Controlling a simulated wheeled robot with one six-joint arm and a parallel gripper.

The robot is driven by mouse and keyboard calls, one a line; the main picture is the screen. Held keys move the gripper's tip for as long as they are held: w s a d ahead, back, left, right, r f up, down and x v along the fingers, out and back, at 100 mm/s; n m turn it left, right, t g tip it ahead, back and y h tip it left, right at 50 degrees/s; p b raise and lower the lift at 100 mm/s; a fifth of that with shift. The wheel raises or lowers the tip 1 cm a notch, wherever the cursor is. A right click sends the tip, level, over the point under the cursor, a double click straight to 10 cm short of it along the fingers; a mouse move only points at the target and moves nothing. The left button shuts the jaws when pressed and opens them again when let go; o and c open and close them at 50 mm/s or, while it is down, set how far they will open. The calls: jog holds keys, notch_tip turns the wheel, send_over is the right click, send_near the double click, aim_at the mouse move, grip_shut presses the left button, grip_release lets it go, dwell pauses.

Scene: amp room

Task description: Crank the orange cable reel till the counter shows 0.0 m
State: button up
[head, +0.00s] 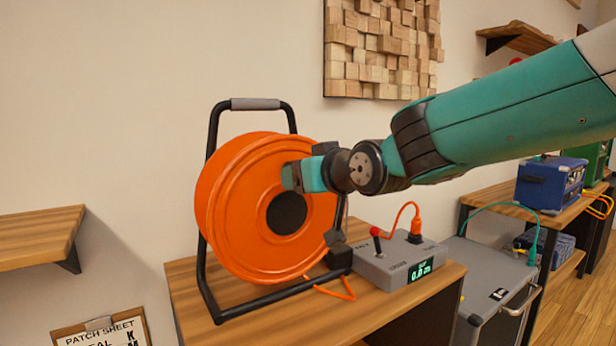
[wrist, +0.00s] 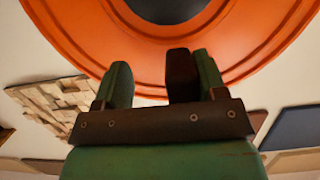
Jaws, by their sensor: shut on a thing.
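The orange cable reel (head: 240,205) stands upright in a black tube frame on a wooden bench, with a dark hub (head: 287,213) at its middle. My gripper (head: 294,176) is at the right upper part of the reel's face and is shut on the reel's dark crank handle. In the wrist view the handle (wrist: 182,76) shows between the fingers (wrist: 160,82), close against the right one. The head view hides the handle behind my gripper. The counter (head: 420,271) glows green on a grey box; its small digits look like 0.0 m or 0.8 m, and I cannot tell which.
The grey box (head: 380,262) carries a red-tipped lever (head: 376,235) and an orange plug (head: 415,237), right of the reel. A grey case (head: 490,275) stands beside the bench (head: 450,285). A wall shelf (head: 40,235) is at left. A blue amp (head: 550,183) is at right.

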jog(key=shift+d+r, duration=0.15)
jog(key=s+d+b, duration=0.3)
jog(key=s+d, duration=0.1)
jog(key=s, duration=0.3)
jog(key=shift+s+d+b, duration=0.25)
jog(key=shift+d+b, duration=0.1)
jog(key=shift+d, duration=0.05)
jog(key=s+d+f+g+h, duration=0.1)
jog(key=s+d+f+g, duration=0.4)
jog(key=s, duration=0.4)
jog(key=s+d+f+g+h, duration=0.2)
jog(key=s+f+g, duration=0.1)
jog(key=s+f, duration=0.45)
jog(key=s+d+f+g+h, duration=0.1)
jog(key=s+d+f+g, duration=0.4)
jog(key=s, duration=0.4)
notch_tip(320, 180, up, 20)
jog(key=p, duration=2.1)
jog(key=shift+a+r+t, duration=0.25)
jog(key=shift+a+t, duration=0.05)
jog(key=shift+a, duration=0.15)
